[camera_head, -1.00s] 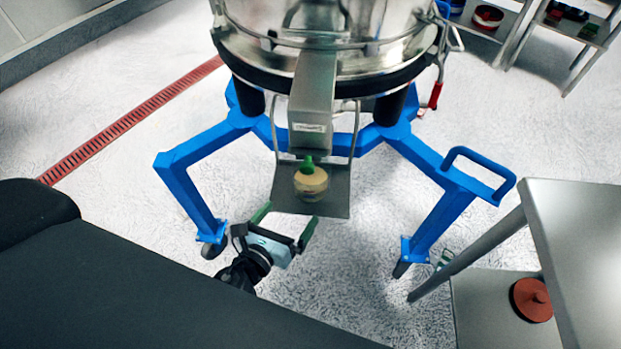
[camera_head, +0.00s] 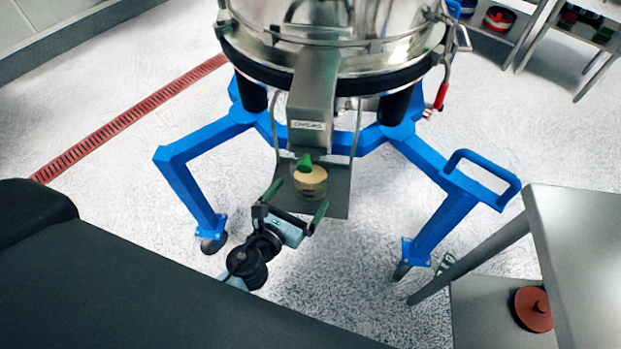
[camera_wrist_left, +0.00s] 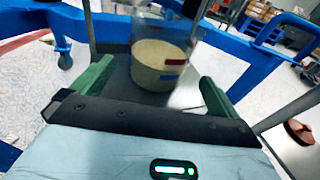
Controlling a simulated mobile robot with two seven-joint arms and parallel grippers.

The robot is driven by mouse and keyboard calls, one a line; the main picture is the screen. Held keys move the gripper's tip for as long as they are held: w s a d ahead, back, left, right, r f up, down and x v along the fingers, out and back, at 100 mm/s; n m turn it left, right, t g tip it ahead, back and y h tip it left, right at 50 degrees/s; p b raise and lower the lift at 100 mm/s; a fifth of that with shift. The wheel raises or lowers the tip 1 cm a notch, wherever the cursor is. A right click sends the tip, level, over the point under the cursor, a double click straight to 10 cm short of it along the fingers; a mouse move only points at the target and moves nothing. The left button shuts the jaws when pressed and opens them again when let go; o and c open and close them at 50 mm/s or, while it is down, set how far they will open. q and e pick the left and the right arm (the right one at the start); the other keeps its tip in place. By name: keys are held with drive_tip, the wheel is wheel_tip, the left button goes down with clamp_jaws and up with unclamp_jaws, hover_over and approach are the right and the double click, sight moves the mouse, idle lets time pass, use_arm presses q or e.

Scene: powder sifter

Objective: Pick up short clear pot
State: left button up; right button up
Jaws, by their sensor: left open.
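The short clear pot (camera_head: 311,186) holds pale yellow powder and stands on the small grey metal shelf (camera_head: 338,203) under the sifter's spout. In the head view a green piece covers part of its top edge. It also shows in the left wrist view (camera_wrist_left: 160,62), with a red and a blue mark on its side. My left gripper (camera_head: 296,200) is open, its green fingers pointing toward the pot from the near side. In the wrist view the pot stands beyond and between the two fingers, apparently not gripped. My right gripper is not in view.
The steel sifter (camera_head: 340,30) with its spout (camera_head: 313,95) hangs above the pot. Its blue wheeled frame (camera_head: 185,185) stands around the shelf. A grey table (camera_head: 585,240) is at the right, with a red-brown lid (camera_head: 533,308) on its lower shelf.

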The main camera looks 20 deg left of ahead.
sight(311, 178)
use_arm(q)
drive_tip(key=x, duration=0.5)
drive_tip(key=shift+a+r, duration=0.1)
drive_tip(key=c, duration=1.2)
drive_tip(key=shift+o, duration=0.2)
drive_tip(key=shift+r, duration=0.1)
